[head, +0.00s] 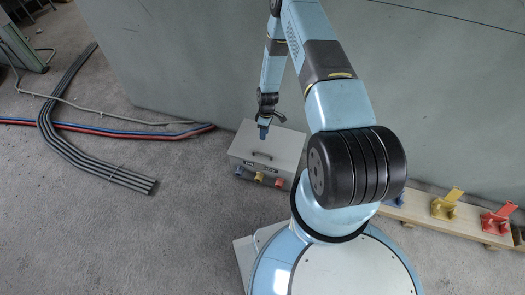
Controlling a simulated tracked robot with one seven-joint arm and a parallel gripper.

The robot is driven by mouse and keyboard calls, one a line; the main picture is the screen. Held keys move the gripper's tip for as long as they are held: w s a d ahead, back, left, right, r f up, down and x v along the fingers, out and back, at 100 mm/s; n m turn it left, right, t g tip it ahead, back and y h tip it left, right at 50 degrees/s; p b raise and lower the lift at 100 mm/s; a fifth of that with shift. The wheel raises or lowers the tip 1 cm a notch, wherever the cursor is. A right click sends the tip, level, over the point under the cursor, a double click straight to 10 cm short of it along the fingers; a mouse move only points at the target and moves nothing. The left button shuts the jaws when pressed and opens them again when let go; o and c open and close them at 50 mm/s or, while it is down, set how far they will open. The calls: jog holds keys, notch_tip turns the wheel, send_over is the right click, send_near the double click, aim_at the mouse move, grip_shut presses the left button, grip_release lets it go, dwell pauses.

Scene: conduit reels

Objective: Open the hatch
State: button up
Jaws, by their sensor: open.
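A light grey box (285,143) sits on the floor by the wall, left of my arm. A dark bar handle (262,156) is on its upper face, near the front edge; this face looks like the hatch and appears closed. My gripper (270,122) is open above the back part of the box, pointing down and apart from the handle. Whether a fingertip touches the box cannot be told. Blue (238,170), yellow (259,176) and red (279,182) fittings line the box's front. My arm hides what is right of the box.
Grey conduits (80,152) and red and blue hoses (110,131) lie on the floor at left. A wooden board (418,212) with yellow (446,205) and red (497,218) brackets runs along the wall at right. The floor in front of the box is clear.

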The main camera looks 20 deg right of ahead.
send_over(263, 150)
jog(key=s+a, duration=0.1)
jog(key=s, duration=0.3)
jog(key=f, duration=1.2)
jog(key=shift+a+f, duration=0.15)
jog(key=shift+a, duration=0.05)
jog(key=shift+c, duration=0.2)
grip_shut()
